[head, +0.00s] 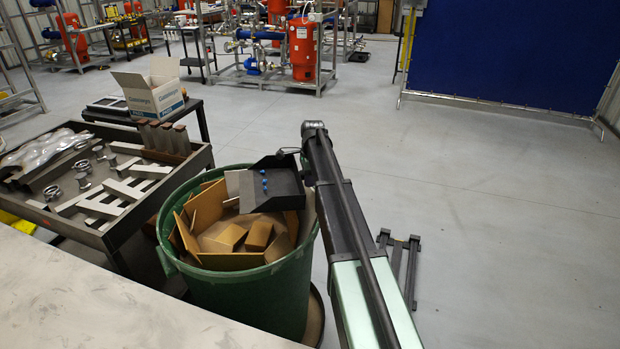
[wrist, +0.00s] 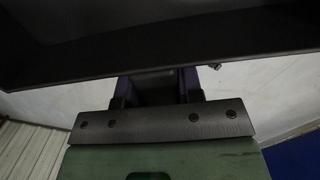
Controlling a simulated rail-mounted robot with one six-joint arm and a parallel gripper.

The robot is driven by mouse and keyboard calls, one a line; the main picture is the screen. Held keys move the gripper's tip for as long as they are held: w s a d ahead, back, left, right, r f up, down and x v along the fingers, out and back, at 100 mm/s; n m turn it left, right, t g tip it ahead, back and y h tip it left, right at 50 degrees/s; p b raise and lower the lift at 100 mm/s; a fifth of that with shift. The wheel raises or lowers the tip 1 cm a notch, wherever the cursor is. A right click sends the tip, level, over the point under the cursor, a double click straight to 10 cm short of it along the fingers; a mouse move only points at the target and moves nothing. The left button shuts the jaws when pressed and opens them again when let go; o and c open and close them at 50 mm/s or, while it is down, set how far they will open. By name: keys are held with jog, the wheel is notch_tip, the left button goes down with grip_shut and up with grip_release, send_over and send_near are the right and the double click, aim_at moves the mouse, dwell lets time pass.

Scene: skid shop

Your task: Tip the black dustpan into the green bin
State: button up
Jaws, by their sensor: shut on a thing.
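The black dustpan (head: 285,190) is over the green bin (head: 245,298) in the head view, above its right part. Several small blue bits (head: 264,181) lie on the pan in a short row. The bin holds brown cardboard pieces (head: 215,209). In the wrist view the dark back wall of the dustpan (wrist: 150,56) spans the top. My gripper (wrist: 155,88) is shut on the dustpan's handle, just behind that wall. The pan looks near level, but its exact tilt is hard to tell. The blue bits do not show in the wrist view.
A dark cart (head: 112,238) with metal parts stands close left of the bin. A white carton (head: 151,88) sits on a low table behind. A pale tabletop (head: 80,300) fills the lower left. Floor right of my arm is mostly clear, and a blue screen (head: 510,55) stands beyond.

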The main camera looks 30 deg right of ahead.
aim_at(302, 172)
jog(key=r+h+p, duration=0.1)
jog(key=r, duration=0.1)
jog(key=a+r+h+p, duration=0.1)
jog(key=a+r+g+h+p, duration=0.1)
jog(key=r+p, duration=0.1)
jog(key=shift+w+r+h, duration=0.3)
jog(key=shift+r+h, duration=0.05)
jog(key=shift+h, duration=0.05)
jog(key=w+a+r+g+h, duration=0.1)
jog(key=w+a+r+h, duration=0.1)
jog(key=a+r+h, duration=0.2)
jog(key=w+a+r+g+h, duration=0.1)
jog(key=a+r+h, duration=0.4)
jog(key=a, duration=0.5)
jog(key=shift+w+a+g+h, duration=0.25)
jog(key=shift+w+g+h, duration=0.05)
jog(key=shift+w+h, duration=0.1)
dwell(1.2)
